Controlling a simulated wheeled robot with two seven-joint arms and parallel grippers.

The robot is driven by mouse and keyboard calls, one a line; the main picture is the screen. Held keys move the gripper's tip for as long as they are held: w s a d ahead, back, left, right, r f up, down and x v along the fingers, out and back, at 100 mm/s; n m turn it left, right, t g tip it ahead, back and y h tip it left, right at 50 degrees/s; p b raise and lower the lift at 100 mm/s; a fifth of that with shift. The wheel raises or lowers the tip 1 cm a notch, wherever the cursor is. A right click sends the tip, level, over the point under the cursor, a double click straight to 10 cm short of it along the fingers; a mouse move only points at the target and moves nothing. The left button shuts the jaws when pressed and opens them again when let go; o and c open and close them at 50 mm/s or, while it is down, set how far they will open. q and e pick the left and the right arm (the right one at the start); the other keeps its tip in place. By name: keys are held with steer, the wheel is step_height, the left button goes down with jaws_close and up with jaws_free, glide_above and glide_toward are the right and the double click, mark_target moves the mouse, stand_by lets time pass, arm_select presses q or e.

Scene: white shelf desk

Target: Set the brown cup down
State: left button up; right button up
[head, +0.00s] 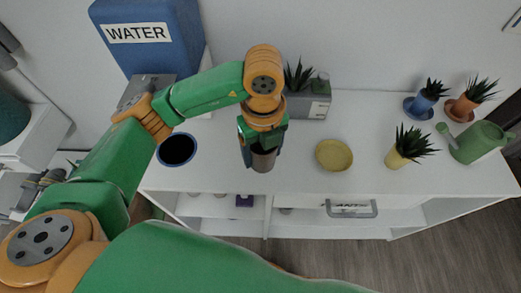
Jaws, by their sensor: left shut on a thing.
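The brown cup (263,161) is in the head view, under my left gripper, over the front left part of the white desk top. My left gripper (262,148) points down and is shut on the cup. The gripper hides the cup's upper part. I cannot tell whether the cup's base touches the white shelf desk (300,180). My right gripper is not in view.
A dark-topped blue pot (177,149) stands left of the cup, and a yellow dish (334,155) to its right. A grey planter (308,104) is behind. Potted plants, one in a yellow pot (396,158), and a green watering can (478,141) stand further right.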

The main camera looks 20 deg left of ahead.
arm_select(q)
steer(key=s+d+r, duration=0.4)
steer(key=s, duration=0.4)
steer(key=w+a+n, duration=0.2)
steer(key=a+n, duration=0.3)
steer(key=n, duration=0.8)
steer(key=w+a+n, duration=0.3)
steer(key=a+n, duration=0.2)
steer(key=n, duration=0.9)
steer(key=shift+a, duration=0.25)
